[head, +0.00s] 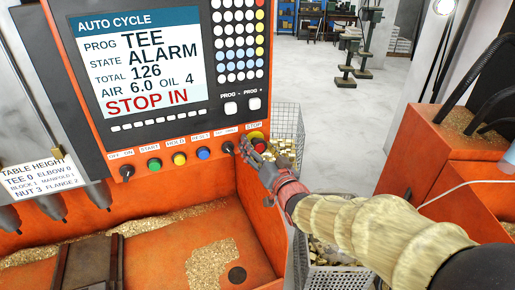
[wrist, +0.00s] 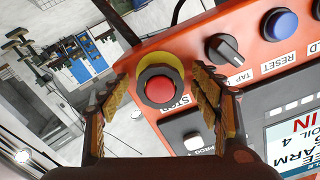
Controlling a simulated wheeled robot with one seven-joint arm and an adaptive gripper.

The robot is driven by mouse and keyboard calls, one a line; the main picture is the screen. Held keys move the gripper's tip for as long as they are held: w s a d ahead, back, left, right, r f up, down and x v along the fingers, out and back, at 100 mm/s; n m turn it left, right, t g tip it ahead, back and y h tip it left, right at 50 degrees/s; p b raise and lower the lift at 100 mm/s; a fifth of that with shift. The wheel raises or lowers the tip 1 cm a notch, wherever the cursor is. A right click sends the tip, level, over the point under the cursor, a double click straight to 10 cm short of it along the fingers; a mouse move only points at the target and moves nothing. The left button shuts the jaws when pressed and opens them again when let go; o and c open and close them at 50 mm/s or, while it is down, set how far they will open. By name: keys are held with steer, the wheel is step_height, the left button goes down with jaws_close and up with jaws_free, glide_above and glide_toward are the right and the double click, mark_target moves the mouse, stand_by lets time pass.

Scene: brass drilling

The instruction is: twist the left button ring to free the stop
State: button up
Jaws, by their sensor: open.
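The stop button (wrist: 160,90) is a red cap in a dark ring on a yellow backing, at the right end of the orange panel's button row. In the head view the stop button (head: 256,135) is partly hidden by my gripper (head: 250,149). My gripper is open in the wrist view, one finger on each side of the button and ring. Whether the fingers touch the ring I cannot tell. The screen (head: 136,62) reads "STATE ALARM" and "STOP IN".
A black selector knob (wrist: 225,49) sits close beside the stop button, with a blue reset button (wrist: 280,24) beyond it. A white key (wrist: 193,142) is near one finger. Wire baskets with brass parts (head: 287,152) stand behind and below my arm.

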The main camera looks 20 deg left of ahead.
steer(key=b+v, duration=0.3)
steer(key=v, duration=0.5)
steer(key=shift+s+d, duration=0.25)
steer(key=shift+s, duration=0.05)
